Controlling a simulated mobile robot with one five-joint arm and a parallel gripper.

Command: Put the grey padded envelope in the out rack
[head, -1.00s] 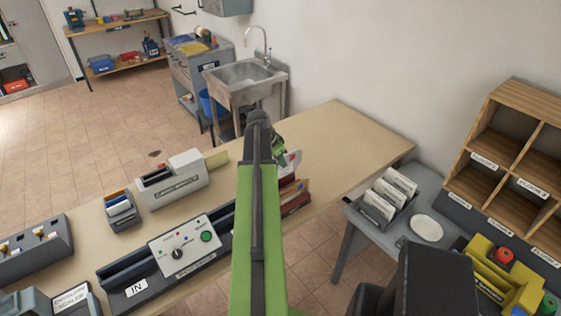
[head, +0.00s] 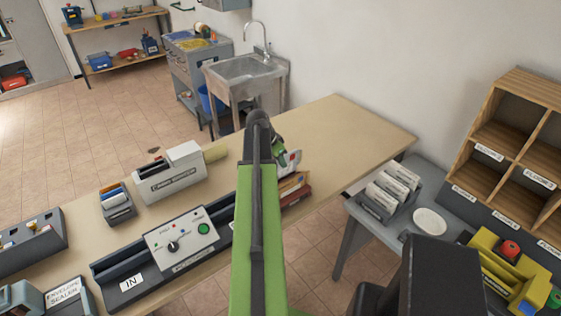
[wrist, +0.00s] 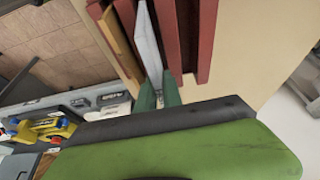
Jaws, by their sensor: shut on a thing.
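My gripper (wrist: 160,92) has green fingers shut on a thin pale grey envelope (wrist: 150,42), seen edge-on in the wrist view. The envelope stands among the dark red walls of a rack (wrist: 187,35), with a brown envelope (wrist: 119,42) to its left. How deep the grey one sits in its slot I cannot tell. In the head view my gripper (head: 279,149) is partly hidden behind my green arm. The red rack (head: 296,196) shows just below it on the table. I can read no label on this rack.
The long beige table (head: 350,135) has bare room behind the rack. A machine (head: 180,245) with an IN label, a white device (head: 168,178) and a small holder (head: 117,205) stand left. A grey side table (head: 395,228) with sorted mail and wooden pigeonholes (head: 515,150) stand right.

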